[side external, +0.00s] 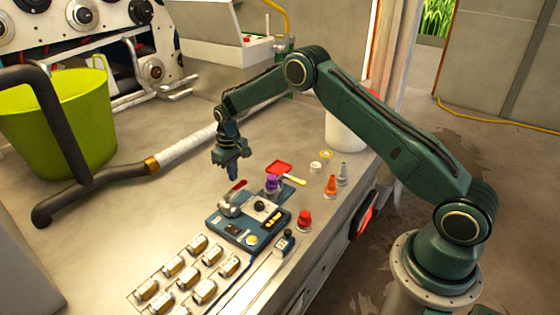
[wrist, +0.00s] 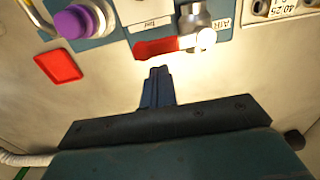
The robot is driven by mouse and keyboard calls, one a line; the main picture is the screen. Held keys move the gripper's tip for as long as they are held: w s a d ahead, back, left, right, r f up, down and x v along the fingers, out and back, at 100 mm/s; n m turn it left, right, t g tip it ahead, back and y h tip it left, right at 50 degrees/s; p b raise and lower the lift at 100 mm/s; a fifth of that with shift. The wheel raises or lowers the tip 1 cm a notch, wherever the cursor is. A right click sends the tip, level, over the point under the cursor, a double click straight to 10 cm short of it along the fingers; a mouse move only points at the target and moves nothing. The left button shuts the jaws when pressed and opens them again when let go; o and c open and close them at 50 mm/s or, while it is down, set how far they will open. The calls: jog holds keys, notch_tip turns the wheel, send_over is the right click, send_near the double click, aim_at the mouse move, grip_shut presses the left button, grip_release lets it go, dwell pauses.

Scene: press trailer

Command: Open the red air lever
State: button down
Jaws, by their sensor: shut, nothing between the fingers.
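The red air lever (wrist: 157,48) shows near the top of the wrist view, lying across the picture, with its metal valve (wrist: 196,22) at its right end beside a label reading "AIR". In the side external view the red lever (side external: 239,186) sits at the back left of the blue control panel (side external: 226,229). My gripper (wrist: 159,70) is shut and empty. Its fingertips point toward the lever, with a small gap in the picture. In the side external view my gripper (side external: 232,178) points down, above and behind the panel.
A purple-capped part (side external: 272,184) stands on the panel near the lever. A red tray (side external: 279,168), orange bottle (side external: 331,185), red button-like part (side external: 304,218) and several small jars (side external: 204,291) are around it. A green bucket (side external: 85,120) and a thick black pipe (side external: 62,125) stand left.

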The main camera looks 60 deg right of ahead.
aim_at(241, 183)
jog(key=shift+f, duration=0.1)
jog(key=shift+f, duration=0.7)
jog(key=shift+s, duration=0.1)
jog(key=shift+s+d, duration=0.25)
jog(key=shift+s, duration=0.85)
